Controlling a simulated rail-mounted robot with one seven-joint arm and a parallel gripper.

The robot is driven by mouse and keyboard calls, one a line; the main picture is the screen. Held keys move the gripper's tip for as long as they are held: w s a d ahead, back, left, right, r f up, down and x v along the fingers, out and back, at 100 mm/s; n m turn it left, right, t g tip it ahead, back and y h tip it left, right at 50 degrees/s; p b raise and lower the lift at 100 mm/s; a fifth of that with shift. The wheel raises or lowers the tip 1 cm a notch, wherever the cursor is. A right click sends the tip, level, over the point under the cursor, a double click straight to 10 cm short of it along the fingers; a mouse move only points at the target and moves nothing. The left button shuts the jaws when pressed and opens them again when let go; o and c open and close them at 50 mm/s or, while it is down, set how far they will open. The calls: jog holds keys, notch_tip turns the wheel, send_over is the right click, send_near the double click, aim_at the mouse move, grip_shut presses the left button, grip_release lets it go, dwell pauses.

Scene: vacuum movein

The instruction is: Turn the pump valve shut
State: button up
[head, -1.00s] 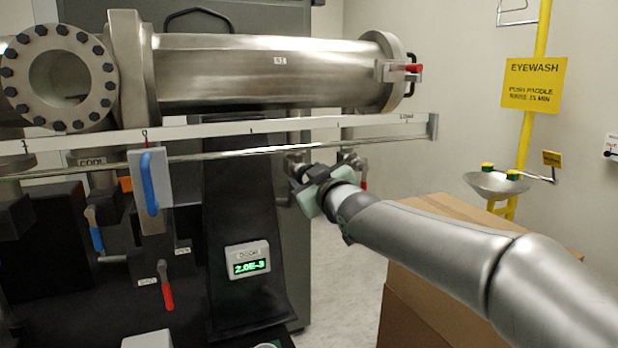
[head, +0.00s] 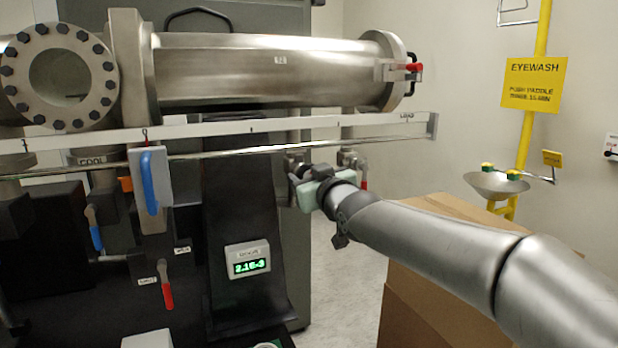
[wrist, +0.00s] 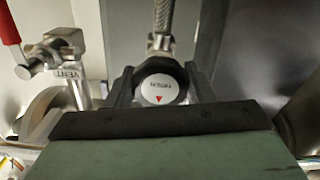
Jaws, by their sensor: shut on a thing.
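The pump valve's round knob (wrist: 160,84) shows in the wrist view, with a dark rim and a white face bearing small lettering and a red triangle near its lower edge. A braided metal hose (wrist: 163,18) rises behind it. My gripper (wrist: 161,88) has one finger on each side of the knob and is shut on it. In the head view my gripper (head: 298,180) is below the rail, right of the dark column, and hides most of the knob.
A vent valve (wrist: 66,60) with a red handle (wrist: 9,24) stands close on the left in the wrist view. The steel chamber (head: 270,68) and white rail (head: 330,122) are above my gripper. A gauge (head: 248,260) reads about 2.1E-3. A cardboard box (head: 415,285) stands below my arm.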

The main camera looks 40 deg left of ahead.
jog(key=o, duration=1)
jog(key=shift+c, duration=0.2)
jog(key=p+v, duration=0.3)
jog(key=v, duration=1.4)
jog(key=shift+d+p, duration=0.15)
jog(key=shift+p, duration=0.25)
jog(key=shift+s+f, duration=0.1)
jog(key=shift+s, duration=0.05)
jog(key=w+d+f+m+h, duration=0.25)
jog(key=d+f+h, duration=0.2)
jog(key=d, duration=0.45)
jog(key=w+d+f+m+t+h+p, duration=0.1)
jog(key=d+f+m+h, duration=0.35)
jog(key=d, duration=0.35)
jog(key=w+d+f+m+h, duration=0.2)
jog(key=d+f+h, duration=0.3)
jog(key=d, duration=0.4)
jog(key=s+d+f+m+g, duration=0.2)
jog(key=s+d+f+g, duration=0.3)
jog(key=s, duration=0.5)
jog(key=s+d+f+m+g+h, duration=0.1)
jog(key=s+d+f+m+g, duration=0.1)
jog(key=s+d+f+g, duration=0.2)
jog(key=s+d+f+p, duration=0.1)
jog(key=s+d+f, duration=0.2)
jog(key=s, duration=0.3)
jog(key=shift+d+f+g, duration=0.3)
jog(key=shift+d+g, duration=0.1)
jog(key=shift+d, duration=0.35)
